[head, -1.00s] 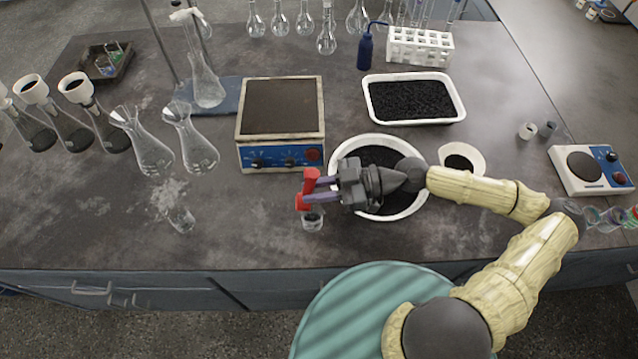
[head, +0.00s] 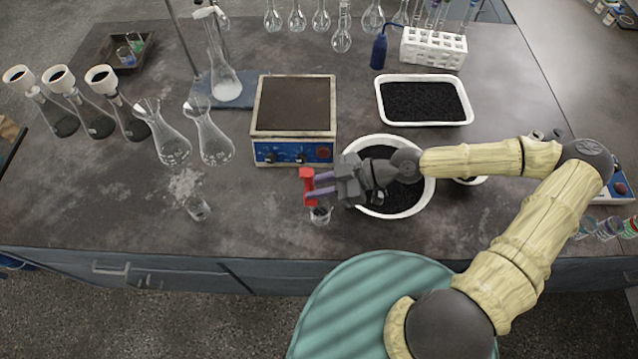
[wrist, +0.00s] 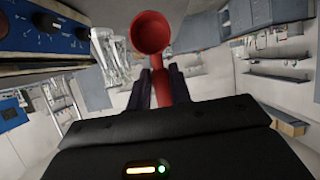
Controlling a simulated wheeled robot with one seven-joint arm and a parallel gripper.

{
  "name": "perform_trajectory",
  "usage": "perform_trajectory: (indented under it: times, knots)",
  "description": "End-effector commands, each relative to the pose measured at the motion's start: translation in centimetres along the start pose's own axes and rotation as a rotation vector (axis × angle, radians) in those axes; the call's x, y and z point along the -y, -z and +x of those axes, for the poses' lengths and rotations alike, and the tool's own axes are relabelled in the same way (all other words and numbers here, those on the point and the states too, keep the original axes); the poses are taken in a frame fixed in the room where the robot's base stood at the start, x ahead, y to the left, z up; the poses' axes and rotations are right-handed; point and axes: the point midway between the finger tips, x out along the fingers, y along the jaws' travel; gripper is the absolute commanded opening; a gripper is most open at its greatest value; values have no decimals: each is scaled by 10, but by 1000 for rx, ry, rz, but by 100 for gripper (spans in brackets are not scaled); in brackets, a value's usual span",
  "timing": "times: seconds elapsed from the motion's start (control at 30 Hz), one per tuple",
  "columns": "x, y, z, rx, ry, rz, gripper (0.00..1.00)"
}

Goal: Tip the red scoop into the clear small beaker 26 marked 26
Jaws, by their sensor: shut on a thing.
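My gripper (head: 321,188) is shut on the red scoop (head: 307,187), just above and slightly left of a clear small beaker (head: 320,216) near the bench's front edge. The beaker has dark material in it; no mark on it is readable. In the wrist view the scoop's round cup (wrist: 151,33) faces the camera, its handle between the dark fingers (wrist: 160,85). Its inside looks plain red, with no material visible. Another clear small vessel (head: 197,209) stands further left; its mark is also unreadable.
A white bowl of black grains (head: 422,196) sits under my wrist. A hotplate (head: 293,152) stands behind the scoop, a white tray of black grains (head: 468,112) behind the bowl. Glass flasks (head: 215,145) stand at the left.

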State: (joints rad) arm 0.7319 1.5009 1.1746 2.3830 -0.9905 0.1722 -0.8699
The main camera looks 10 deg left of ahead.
Motion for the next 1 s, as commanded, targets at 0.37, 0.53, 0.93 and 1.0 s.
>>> perform_trajectory:
  times: [0.37, 0.53, 0.93, 1.0]
  knots:
    - [0, 8, 6, 131, 4, -4, 2]
    - [0, 12, 9, 185, 1, -6, 2]
    - [0, 19, 18, 342, 1, -6, 2]
    - [0, 20, 19, 368, 0, -3, 2]
